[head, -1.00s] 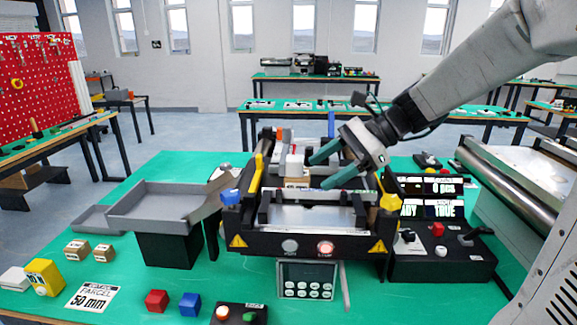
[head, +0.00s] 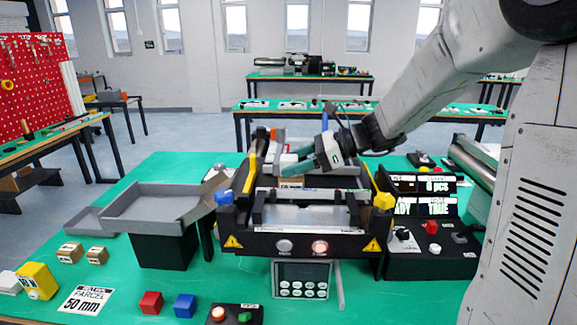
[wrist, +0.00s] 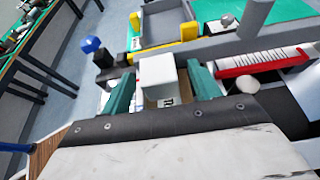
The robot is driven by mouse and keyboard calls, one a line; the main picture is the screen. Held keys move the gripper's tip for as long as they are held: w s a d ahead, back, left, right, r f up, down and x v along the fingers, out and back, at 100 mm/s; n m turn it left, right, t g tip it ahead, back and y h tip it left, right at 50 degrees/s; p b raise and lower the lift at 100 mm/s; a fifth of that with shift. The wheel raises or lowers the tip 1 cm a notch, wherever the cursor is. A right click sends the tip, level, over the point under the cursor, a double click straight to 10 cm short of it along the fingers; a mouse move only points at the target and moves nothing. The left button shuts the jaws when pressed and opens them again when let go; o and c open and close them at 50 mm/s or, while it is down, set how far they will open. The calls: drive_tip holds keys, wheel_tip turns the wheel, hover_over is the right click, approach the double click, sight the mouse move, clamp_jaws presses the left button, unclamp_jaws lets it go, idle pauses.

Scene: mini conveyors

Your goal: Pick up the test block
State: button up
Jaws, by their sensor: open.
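A white block (wrist: 157,72) lies between the two teal fingers of my gripper (wrist: 161,78) in the wrist view. The gripper is open, with a finger on each side and a gap visible to the right finger. In the head view my gripper (head: 291,161) is over the middle of the small conveyor machine (head: 310,240) and mostly hides the block.
Left of the machine is a grey tray (head: 150,205) on a black stand. A red cube (head: 151,303), a blue cube (head: 185,305) and a yellow block (head: 37,281) lie on the green table. A control box (head: 430,250) stands to the right.

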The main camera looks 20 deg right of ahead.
sight(296, 157)
drive_tip(key=c, duration=1.1)
wheel_tip(296, 157, up, 10)
drive_tip(key=shift+f, duration=0.2)
drive_tip(key=shift+r, duration=0.2)
drive_tip(key=shift+s, duration=0.1)
